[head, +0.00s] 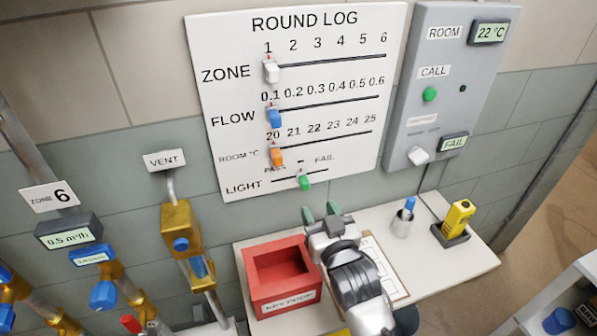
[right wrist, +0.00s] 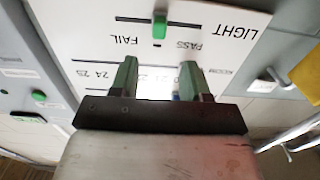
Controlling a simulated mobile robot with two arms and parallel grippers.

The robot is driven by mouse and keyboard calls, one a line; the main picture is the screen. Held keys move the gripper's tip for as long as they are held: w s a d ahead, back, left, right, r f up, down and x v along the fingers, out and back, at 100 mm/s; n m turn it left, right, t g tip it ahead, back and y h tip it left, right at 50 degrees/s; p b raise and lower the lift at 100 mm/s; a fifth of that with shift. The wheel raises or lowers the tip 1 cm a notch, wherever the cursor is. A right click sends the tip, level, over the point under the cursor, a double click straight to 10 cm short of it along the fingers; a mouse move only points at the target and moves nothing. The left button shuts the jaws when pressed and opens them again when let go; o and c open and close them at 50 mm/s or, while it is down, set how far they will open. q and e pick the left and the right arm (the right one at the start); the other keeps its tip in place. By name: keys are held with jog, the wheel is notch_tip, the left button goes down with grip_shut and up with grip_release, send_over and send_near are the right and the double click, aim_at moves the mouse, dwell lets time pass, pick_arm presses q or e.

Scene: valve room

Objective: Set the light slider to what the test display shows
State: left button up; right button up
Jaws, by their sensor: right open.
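The white round log board (head: 235,150) hangs on the wall, with the LIGHT row at its bottom. The green light slider (head: 305,182) sits near the middle of its short track, between PASS and FAIL. In the right wrist view, where the board appears upside down, the green knob (right wrist: 159,26) is beyond my fingertips. The small test display (head: 453,142) on the grey panel reads FAIL. My right gripper (head: 320,212) is open and empty, just below the slider, apart from it. Its green fingers also show in the right wrist view (right wrist: 159,68). My left gripper is out of view.
A red box (head: 253,285) and a clipboard (head: 387,265) lie on the shelf (head: 470,259) under the board. A cup with a blue pen (head: 403,222) and a yellow device (head: 457,218) stand farther right. Valves and pipes (head: 180,243) fill the left.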

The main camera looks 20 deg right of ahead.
aim_at(306, 184)
jog(key=w+p, duration=0.1)
jog(key=w, duration=0.8)
jog(key=shift+a+r+p, duration=0.1)
jog(key=shift+r+p, duration=0.05)
jog(key=shift+p, duration=0.2)
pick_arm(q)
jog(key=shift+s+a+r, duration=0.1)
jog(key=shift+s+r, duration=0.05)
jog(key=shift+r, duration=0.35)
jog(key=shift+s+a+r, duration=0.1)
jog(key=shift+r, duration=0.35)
pick_arm(e)
jog(key=shift+w, duration=0.55)
jog(key=shift+c, duration=0.3)
